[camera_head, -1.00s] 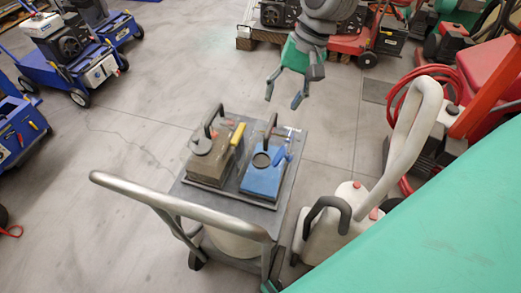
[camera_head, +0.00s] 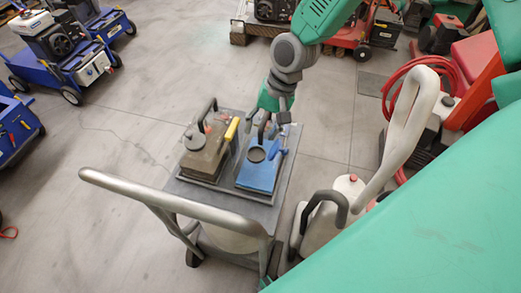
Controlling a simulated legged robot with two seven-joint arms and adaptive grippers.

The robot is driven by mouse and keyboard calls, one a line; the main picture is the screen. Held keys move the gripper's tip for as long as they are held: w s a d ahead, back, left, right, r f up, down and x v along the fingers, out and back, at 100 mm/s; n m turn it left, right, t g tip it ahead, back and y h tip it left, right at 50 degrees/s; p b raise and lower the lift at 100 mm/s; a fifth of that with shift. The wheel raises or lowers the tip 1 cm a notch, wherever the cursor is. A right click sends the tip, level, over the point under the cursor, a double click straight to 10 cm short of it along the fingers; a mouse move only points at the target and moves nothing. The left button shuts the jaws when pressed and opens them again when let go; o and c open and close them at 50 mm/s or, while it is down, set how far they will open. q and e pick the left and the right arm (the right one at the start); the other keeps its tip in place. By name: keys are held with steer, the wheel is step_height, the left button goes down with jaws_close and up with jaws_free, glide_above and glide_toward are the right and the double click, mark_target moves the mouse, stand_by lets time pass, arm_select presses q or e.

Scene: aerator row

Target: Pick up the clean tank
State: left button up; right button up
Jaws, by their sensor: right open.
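A clean-looking blue tank (camera_head: 260,174) with a dark upright handle and a round dark cap sits on the right half of a grey cart top (camera_head: 222,197). A brown, dirty-looking tank (camera_head: 205,164) with a similar handle sits beside it on the left. My right gripper (camera_head: 272,117) is open and points down at the far end of the blue tank, close around or beside the top of its handle. I cannot tell whether the fingers touch the handle. My left gripper is not in view.
A yellow-handled tool (camera_head: 232,129) lies between the tanks. The cart's push bar (camera_head: 150,194) curves in front. A white canister (camera_head: 325,220) stands right of the cart. Red hose (camera_head: 392,88) and machines crowd the right; blue machines stand left. The floor left of the cart is clear.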

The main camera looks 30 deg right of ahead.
steer(key=shift+s+d, duration=0.1)
steer(key=shift+c, duration=1.2)
jaws_close()
steer(key=shift+r, duration=0.15)
